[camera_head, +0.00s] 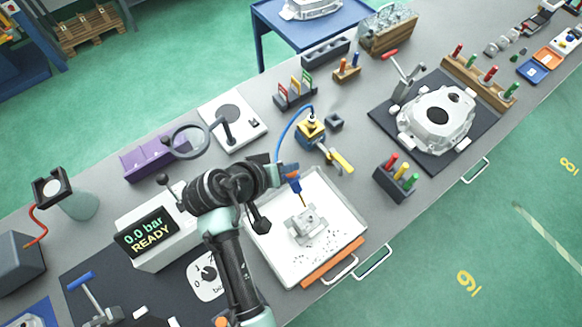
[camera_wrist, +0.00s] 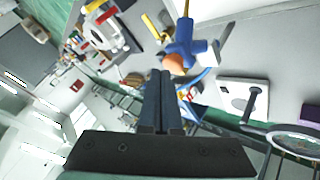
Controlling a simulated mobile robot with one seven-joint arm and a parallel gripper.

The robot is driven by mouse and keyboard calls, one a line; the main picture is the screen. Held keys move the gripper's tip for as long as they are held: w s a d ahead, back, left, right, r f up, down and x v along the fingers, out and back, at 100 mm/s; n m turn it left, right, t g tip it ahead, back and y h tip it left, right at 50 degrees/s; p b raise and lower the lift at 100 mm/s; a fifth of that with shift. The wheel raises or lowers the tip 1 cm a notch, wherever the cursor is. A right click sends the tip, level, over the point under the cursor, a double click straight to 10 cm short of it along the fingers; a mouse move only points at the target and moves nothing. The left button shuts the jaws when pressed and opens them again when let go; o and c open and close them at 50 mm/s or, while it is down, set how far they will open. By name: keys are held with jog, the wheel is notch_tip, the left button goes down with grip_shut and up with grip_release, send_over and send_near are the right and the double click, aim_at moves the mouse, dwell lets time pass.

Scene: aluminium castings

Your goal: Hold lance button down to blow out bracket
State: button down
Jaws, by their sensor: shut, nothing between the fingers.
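The air lance (camera_head: 292,183) is blue with a thin brass nozzle pointing down over the bracket (camera_head: 304,224). The bracket is a grey casting in a white tray (camera_head: 262,253), with dark chips scattered beside it. In the wrist view the lance (camera_wrist: 184,42) shows its round orange button (camera_wrist: 176,64) facing my gripper (camera_wrist: 161,74). My gripper is shut and empty, its fingertips close beside the button. I cannot tell whether they touch it. In the head view my arm hides most of the gripper and the button.
A display (camera_head: 148,232) reads "0.0 bar READY". A magnifier (camera_head: 188,141) stands behind my arm. A large casting (camera_head: 436,118) sits on a dark mat at the right.

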jog(key=shift+s+f+b, duration=0.1)
jog(key=shift+f+b, duration=0.3)
jog(key=shift+f, duration=0.25)
dwell(1.4)
jog(key=shift+r, duration=0.1)
dwell(0.7)
jog(key=shift+r+p, duration=0.95)
jog(key=shift+r, duration=0.05)
notch_tip(320, 180, up, 5)
jog(key=p, duration=0.4)
jog(key=shift+r+p, duration=0.1)
jog(key=shift+p, duration=0.3)
